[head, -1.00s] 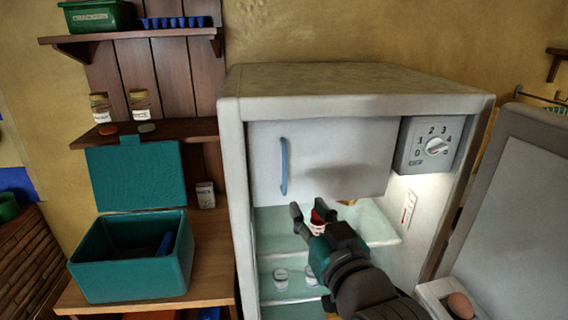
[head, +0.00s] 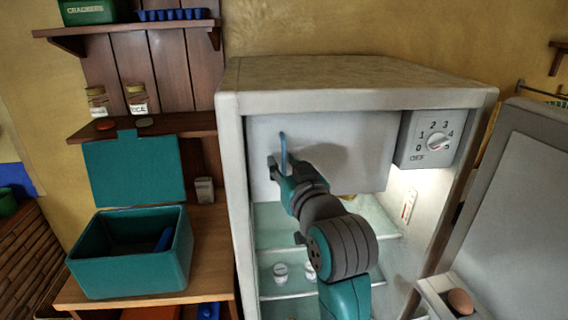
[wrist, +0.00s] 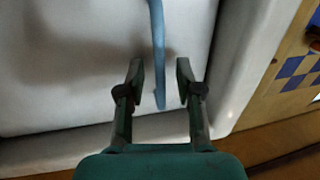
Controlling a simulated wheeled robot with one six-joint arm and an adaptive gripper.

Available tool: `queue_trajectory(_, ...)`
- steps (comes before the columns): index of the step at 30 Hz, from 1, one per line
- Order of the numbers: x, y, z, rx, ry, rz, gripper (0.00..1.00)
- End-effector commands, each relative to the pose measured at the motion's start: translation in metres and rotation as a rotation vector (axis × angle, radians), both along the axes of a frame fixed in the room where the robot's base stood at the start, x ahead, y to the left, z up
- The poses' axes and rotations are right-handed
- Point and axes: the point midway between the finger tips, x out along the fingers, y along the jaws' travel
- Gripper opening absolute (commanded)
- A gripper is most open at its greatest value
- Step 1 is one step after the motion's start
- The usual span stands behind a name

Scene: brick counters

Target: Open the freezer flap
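The freezer flap (head: 355,150) is a pale panel at the top inside the fridge, and it hangs closed. Its blue upright bar handle (head: 283,150) is near the flap's left edge. My gripper (head: 279,165) is at the handle's lower part in the head view. In the wrist view the handle (wrist: 158,60) comes down between the two fingertips of my gripper (wrist: 160,80). The fingers are apart, with a gap on either side of the handle. The handle's lower end is partly hidden by my gripper in the head view.
The fridge (head: 235,180) has its door (head: 510,210) swung open at the right, with an egg (head: 460,301) in its shelf. A dial (head: 437,143) sits right of the flap. White cups (head: 281,272) stand on a lower shelf. A teal box (head: 130,270) stands left.

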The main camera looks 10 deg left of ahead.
Motion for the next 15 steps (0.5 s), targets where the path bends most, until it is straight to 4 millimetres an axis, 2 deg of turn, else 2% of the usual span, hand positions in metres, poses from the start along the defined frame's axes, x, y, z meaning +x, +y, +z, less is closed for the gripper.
queue_trajectory(11, 0.0049, 0.0027, -0.0002, 0.0, 0.0, 0.0, 0.35)
queue_trajectory(15, 0.0049, 0.0027, -0.0002, 0.0, 0.0, 0.0, 0.03)
